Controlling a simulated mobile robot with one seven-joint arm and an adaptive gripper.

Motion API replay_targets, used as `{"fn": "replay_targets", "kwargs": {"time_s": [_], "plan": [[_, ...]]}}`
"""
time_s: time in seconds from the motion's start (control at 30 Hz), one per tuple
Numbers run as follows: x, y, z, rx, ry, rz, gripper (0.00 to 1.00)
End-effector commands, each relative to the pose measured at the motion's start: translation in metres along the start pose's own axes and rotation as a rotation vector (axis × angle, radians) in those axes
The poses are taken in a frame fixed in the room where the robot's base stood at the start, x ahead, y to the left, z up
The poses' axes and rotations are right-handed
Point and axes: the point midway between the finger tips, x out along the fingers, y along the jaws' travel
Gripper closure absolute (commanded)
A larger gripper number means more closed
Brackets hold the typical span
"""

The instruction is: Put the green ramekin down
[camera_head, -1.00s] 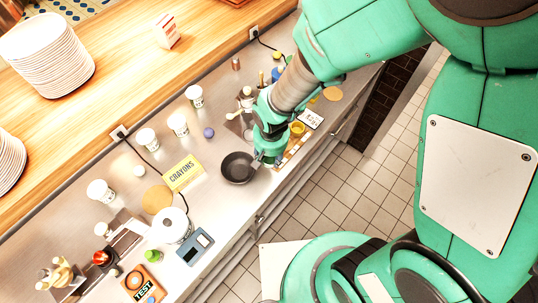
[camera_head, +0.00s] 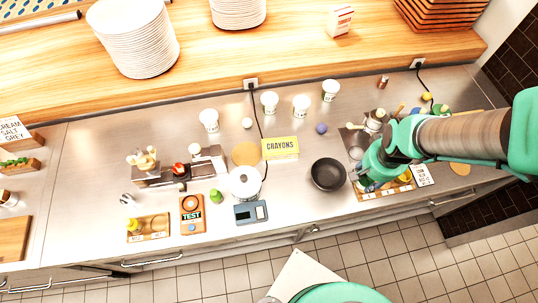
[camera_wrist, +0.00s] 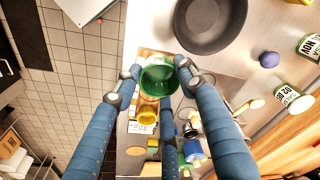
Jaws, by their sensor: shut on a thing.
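The green ramekin (camera_wrist: 159,79) is between the blue fingers of my gripper (camera_wrist: 160,73) in the wrist view. My gripper is shut on it. In the head view my gripper (camera_head: 367,184) is low over the counter, just right of the black pan, at the wooden board (camera_head: 370,195). There the ramekin is mostly hidden by the gripper. I cannot tell whether its base touches the board. A yellow ramekin (camera_wrist: 147,116) stands close by on the board, with a printed card (camera_wrist: 139,128) near it.
The black pan (camera_head: 328,174) is close on the left of my gripper. A purple ball (camera_head: 321,128), a yellow CRAYONS box (camera_head: 281,147) and several white cups stand behind. The counter's front edge is near.

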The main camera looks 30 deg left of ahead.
Motion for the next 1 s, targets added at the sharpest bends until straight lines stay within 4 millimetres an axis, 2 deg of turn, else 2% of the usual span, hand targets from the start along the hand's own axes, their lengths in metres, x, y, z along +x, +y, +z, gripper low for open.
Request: {"fn": "replay_targets", "kwargs": {"time_s": [0.03, 0.2, 0.4, 0.77, 0.87, 1.0], "plan": [[-0.010, 0.000, -0.003, 0.001, 0.006, -0.001, 0.86], [-0.036, 0.000, -0.005, 0.002, 0.005, -0.002, 0.86], [-0.061, -0.003, -0.008, -0.005, 0.000, -0.001, 0.86], [-0.060, -0.052, -0.027, -0.113, -0.001, -0.013, 0.86], [-0.059, -0.073, -0.032, -0.156, -0.003, -0.018, 0.86], [-0.060, -0.111, -0.039, -0.231, -0.004, -0.026, 0.86]]}}
